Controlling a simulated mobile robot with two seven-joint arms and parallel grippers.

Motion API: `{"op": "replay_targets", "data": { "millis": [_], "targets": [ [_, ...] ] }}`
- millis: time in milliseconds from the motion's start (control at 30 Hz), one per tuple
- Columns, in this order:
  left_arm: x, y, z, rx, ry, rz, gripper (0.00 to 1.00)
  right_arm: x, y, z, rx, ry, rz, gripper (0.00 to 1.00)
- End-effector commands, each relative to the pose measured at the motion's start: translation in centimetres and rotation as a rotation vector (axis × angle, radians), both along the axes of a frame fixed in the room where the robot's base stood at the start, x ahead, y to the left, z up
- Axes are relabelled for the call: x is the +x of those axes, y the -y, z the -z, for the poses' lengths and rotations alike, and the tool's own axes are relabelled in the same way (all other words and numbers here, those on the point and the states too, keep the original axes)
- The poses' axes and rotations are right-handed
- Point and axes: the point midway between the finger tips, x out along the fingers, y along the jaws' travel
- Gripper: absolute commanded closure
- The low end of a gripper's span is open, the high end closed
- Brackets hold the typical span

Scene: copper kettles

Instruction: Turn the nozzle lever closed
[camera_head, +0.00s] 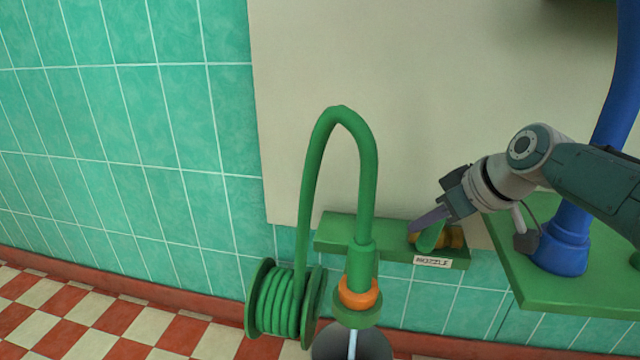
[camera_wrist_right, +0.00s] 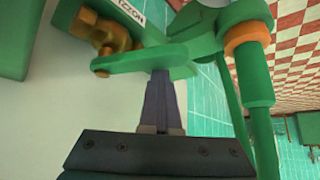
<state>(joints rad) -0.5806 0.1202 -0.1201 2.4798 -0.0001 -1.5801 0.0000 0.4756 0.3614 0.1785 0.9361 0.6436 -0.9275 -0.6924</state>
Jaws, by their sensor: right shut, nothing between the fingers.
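The green nozzle lever (camera_head: 431,237) sits on a brass valve (camera_head: 456,238) on the green wall board, above a "NOZZLE" label (camera_head: 433,262). In the right wrist view the lever (camera_wrist_right: 145,58) runs sideways from the brass valve (camera_wrist_right: 107,35). My right gripper (camera_head: 415,227) is shut and empty, its fingertips at the lever; its arm comes in from the right. In the right wrist view the fingertips (camera_wrist_right: 160,76) are right at the lever's edge; whether they touch it I cannot tell. My left gripper is out of view.
A green hose (camera_head: 310,185) arches from a reel (camera_head: 262,300) to a nozzle with an orange ring (camera_head: 358,294). A pale strip (camera_head: 352,343) hangs below it over a dark round opening. A blue pipe (camera_head: 563,243) stands on a green shelf (camera_head: 590,293) at right.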

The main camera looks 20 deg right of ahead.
Motion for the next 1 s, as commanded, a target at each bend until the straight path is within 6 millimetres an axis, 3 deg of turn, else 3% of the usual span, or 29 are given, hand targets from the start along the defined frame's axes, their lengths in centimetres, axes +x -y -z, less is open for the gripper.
{"op": "replay_targets", "data": {
  "millis": [400, 1000],
  "targets": [
    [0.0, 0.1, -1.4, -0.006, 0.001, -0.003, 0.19, -1.9, 1.4, 0.0, -0.004, -0.002, 0.002, 1.00],
    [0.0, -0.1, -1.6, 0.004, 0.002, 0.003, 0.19, -2.4, 1.9, 0.1, -0.006, -0.003, 0.003, 1.00]
  ]
}}
